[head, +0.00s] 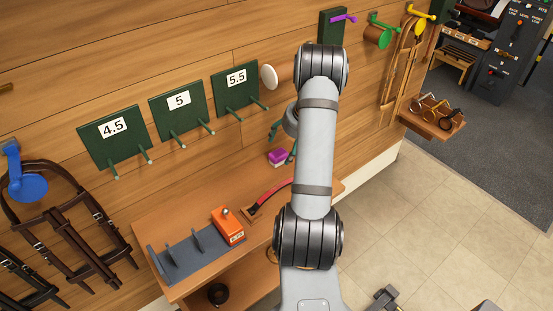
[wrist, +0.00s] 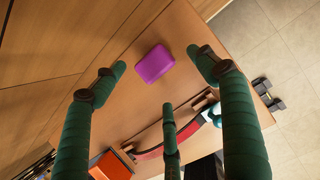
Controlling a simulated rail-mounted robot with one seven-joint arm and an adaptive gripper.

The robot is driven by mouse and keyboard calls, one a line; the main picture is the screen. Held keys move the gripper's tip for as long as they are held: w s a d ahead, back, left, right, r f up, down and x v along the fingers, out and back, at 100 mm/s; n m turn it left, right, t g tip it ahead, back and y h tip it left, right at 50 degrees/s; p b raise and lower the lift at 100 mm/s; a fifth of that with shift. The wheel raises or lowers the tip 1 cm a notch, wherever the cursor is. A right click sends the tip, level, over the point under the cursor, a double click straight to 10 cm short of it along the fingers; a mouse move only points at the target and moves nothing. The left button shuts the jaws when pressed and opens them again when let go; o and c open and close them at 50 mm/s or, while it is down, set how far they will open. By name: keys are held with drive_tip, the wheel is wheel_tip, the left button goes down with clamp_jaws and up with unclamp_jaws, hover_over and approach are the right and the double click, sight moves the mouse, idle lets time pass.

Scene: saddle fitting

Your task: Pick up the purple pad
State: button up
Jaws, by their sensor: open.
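The purple pad (wrist: 154,63) lies flat on the wooden bench top, near the wall. In the head view the pad (head: 278,156) shows with a purple top and a paler side, just left of my forearm. My gripper (wrist: 159,76) has green wrapped fingers, spread open around the pad's place in the wrist view. One finger is left of the pad, one right of it, and a third is below it. No finger is seen gripping the pad. How high the fingertips are above it is hard to tell. In the head view my arm hides most of my gripper (head: 283,138).
A red curved strip (head: 270,194) lies in front of the pad on the bench. An orange block (head: 228,226) and a grey slotted rack (head: 190,257) stand further left. Green numbered panels with pegs (head: 181,118) stick out from the wall behind.

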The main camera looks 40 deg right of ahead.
sight(279, 153)
drive_tip(key=shift+w+a+f, duration=0.3)
drive_tip(key=shift+a+f, duration=0.05)
drive_tip(key=shift+f, duration=0.15)
drive_tip(key=x, duration=0.4)
drive_tip(key=shift+w+a+f, duration=0.1)
drive_tip(key=shift+w+f, duration=0.2)
drive_tip(key=shift+c, duration=1.1)
drive_tip(key=c, duration=1.1)
drive_tip(key=shift+r, duration=0.1)
